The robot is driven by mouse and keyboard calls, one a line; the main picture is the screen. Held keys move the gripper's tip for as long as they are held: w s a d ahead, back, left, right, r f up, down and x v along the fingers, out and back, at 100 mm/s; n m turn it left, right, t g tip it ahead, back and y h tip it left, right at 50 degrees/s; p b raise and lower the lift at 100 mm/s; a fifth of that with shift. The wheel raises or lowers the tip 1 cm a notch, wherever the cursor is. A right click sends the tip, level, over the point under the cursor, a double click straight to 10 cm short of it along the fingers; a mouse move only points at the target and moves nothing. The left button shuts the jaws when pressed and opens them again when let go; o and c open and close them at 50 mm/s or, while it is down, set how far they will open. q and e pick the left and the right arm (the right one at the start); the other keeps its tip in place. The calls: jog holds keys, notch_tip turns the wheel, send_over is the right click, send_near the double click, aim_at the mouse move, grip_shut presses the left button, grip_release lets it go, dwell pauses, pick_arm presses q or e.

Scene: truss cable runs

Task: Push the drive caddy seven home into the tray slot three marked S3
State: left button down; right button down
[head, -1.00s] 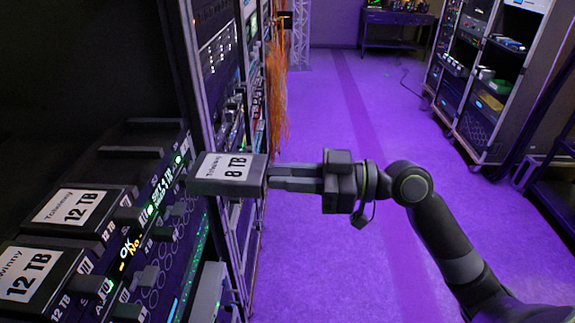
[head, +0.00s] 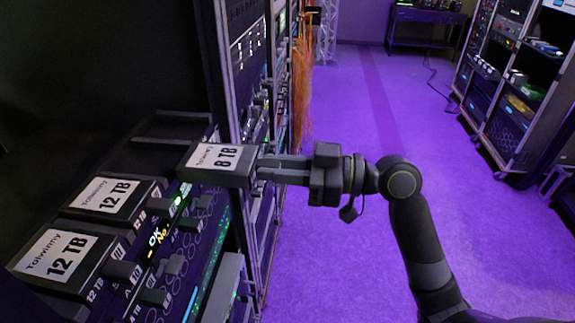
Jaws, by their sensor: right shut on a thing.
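My right gripper (head: 262,168) is shut on the front end of a grey drive caddy (head: 190,174) with a white "8 TB" label. The caddy lies about level, label up, its far end over the front edge of the drive tray (head: 172,152). I cannot tell whether it touches the tray or has entered a slot. No S3 mark or caddy number is readable, and the caddy covers part of the tray. My left gripper is out of view.
Two caddies labelled "12 TB" (head: 110,196) (head: 58,256) sit in the tray nearer me. Their handles stick out over the lit front panel. A tall rack with orange cables (head: 300,90) stands behind my gripper.

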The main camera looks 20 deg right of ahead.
aim_at(257, 162)
jog(key=shift+a+b, duration=0.1)
jog(key=shift+b, duration=0.45)
dwell(0.9)
jog(key=shift+w+a, duration=0.1)
jog(key=shift+a, duration=0.1)
jog(key=shift+w+a, duration=0.25)
jog(key=shift+a, duration=0.35)
jog(key=shift+w+a+b, duration=0.1)
jog(key=shift+a+b, duration=0.15)
jog(key=shift+b, duration=0.1)
jog(key=shift+w+a+r, duration=0.1)
jog(key=shift+w+a, duration=0.05)
jog(key=shift+a, duration=0.2)
jog(key=shift+b, duration=0.4)
jog(key=shift+w+a, duration=0.1)
jog(key=shift+a, duration=0.1)
jog(key=shift+b+x, duration=0.55)
jog(key=shift+x, duration=0.7)
